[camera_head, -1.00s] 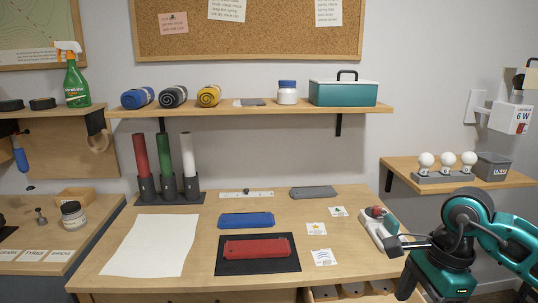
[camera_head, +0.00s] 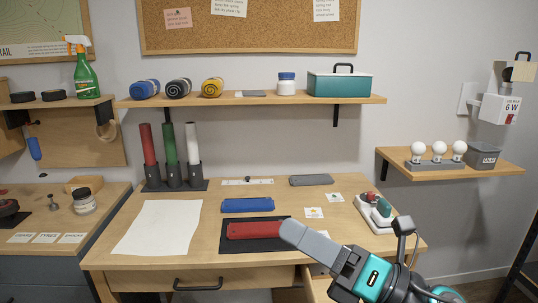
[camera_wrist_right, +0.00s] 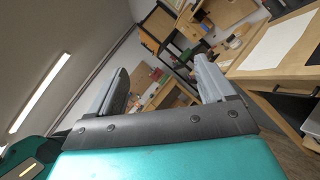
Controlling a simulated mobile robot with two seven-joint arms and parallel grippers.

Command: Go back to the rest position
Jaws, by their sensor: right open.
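My right gripper (camera_head: 302,240) shows at the lower right of the head view, in front of the desk's front edge. Its grey fingers point up and left, and from this angle they overlap the right end of the red piece on the black mat. In the right wrist view the two fingers (camera_wrist_right: 163,85) are spread apart with nothing between them, so it is open and empty. My left gripper is not in the head view.
The wooden desk (camera_head: 123,262) bears a blue piece (camera_head: 247,205), a red piece (camera_head: 254,230) on a black mat (camera_head: 228,246), a white sheet (camera_head: 158,228) and a red-and-green-topped device (camera_head: 376,208). An opened drawer (camera_head: 313,285) is partly hidden by my right arm.

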